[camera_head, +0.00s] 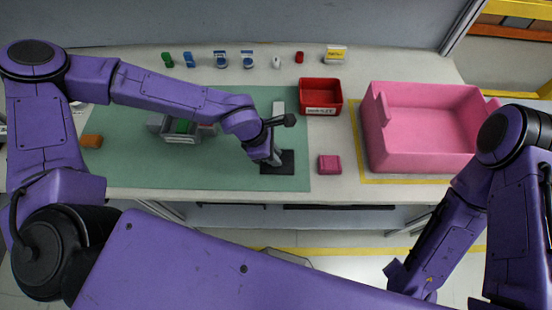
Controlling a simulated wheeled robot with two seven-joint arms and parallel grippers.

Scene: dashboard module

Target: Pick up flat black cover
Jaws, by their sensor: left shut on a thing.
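The flat black cover (287,167) lies on the front right part of the green mat (230,179). My left gripper (274,161) reaches down onto it, with its fingertips at the cover's left part. The left gripper is shut on the cover, though its fingers are small and partly hidden by the wrist. The cover looks flat and at mat level; I cannot tell if it is lifted. My right arm hangs at the lower right, off the table, and its fingertips do not show clearly.
A grey module (182,134) with a green part stands on the mat. A red bin (320,93), a pink crate (376,151) and a small pink box (329,165) stand to the right. Several small items line the back.

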